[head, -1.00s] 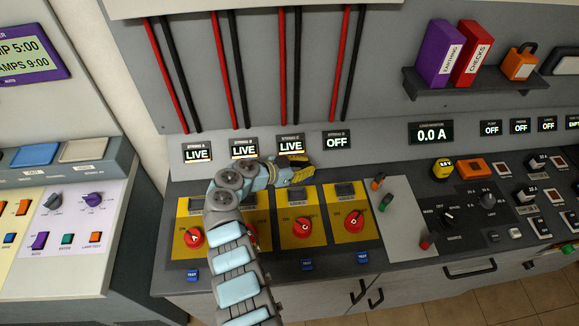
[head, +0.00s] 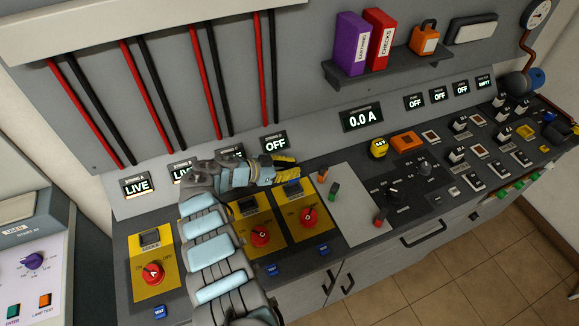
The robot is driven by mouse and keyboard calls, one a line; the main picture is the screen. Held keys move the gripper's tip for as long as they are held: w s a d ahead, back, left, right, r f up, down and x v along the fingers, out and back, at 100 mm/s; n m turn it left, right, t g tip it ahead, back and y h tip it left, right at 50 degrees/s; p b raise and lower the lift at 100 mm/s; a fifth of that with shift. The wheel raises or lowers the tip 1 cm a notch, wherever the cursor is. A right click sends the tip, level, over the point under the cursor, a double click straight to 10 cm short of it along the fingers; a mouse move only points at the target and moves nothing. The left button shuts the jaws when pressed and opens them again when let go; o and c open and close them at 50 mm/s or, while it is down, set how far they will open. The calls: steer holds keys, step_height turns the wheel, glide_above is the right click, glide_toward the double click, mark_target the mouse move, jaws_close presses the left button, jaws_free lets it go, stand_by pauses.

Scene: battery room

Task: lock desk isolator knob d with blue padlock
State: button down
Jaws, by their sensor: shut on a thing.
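My gripper (head: 287,166) is over the upper end of the yellow isolator D plate, in front of the string D display (head: 275,142), which reads OFF. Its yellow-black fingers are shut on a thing. A small blue shape (head: 292,188), seemingly the blue padlock, shows just below the fingers at the top of the D plate. I cannot tell whether it touches the plate. Red knob D (head: 307,217) is lower on the same plate, apart from the fingers. Red knobs C (head: 261,235) and A (head: 152,273) are to its left; knob B is hidden behind my arm.
A grey panel with small levers (head: 350,205) adjoins the D plate on the right. The yellow knob (head: 379,148) and orange block (head: 406,141) stand farther right. A shelf (head: 385,72) with binders overhangs at the upper right. Blue TEST buttons (head: 325,249) line the front.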

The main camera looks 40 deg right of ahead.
steer(key=shift+f+b, duration=1.95)
steer(key=shift+f, duration=0.3)
steer(key=shift+w, duration=0.1)
steer(key=shift+f+b, duration=0.6)
steer(key=shift+b, duration=0.3)
stand_by(0.3)
steer(key=c, duration=1.5)
jaws_free()
steer(key=shift+r, duration=0.1)
steer(key=b+v, duration=0.2)
steer(key=v, duration=0.9)
steer(key=shift+b, duration=0.35)
